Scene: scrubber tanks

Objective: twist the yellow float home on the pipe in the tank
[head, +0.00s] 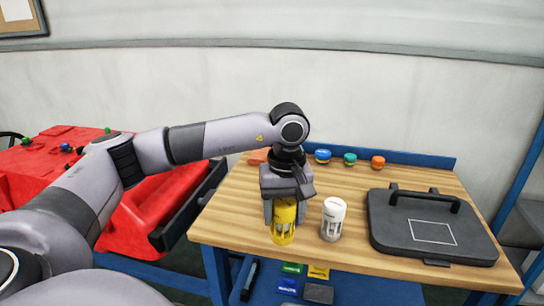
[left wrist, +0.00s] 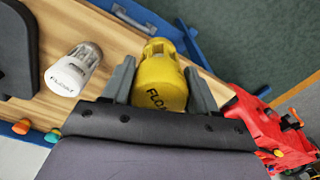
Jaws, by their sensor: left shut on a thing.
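A yellow float (head: 284,220) stands near the front left of the wooden table, and it also shows in the left wrist view (left wrist: 160,78). My left gripper (head: 284,212) comes down on it from above and is shut on it, with one finger on each side. The float's lower part has a cage-like form and shows below the fingers. No tank and no pipe can be made out in these frames. My right gripper is in neither view.
A white float (head: 333,219) stands just right of the yellow one, also in the left wrist view (left wrist: 74,70). A dark lid with a handle (head: 430,226) lies on the right of the table (head: 365,258). Small coloured caps (head: 350,159) line the back edge.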

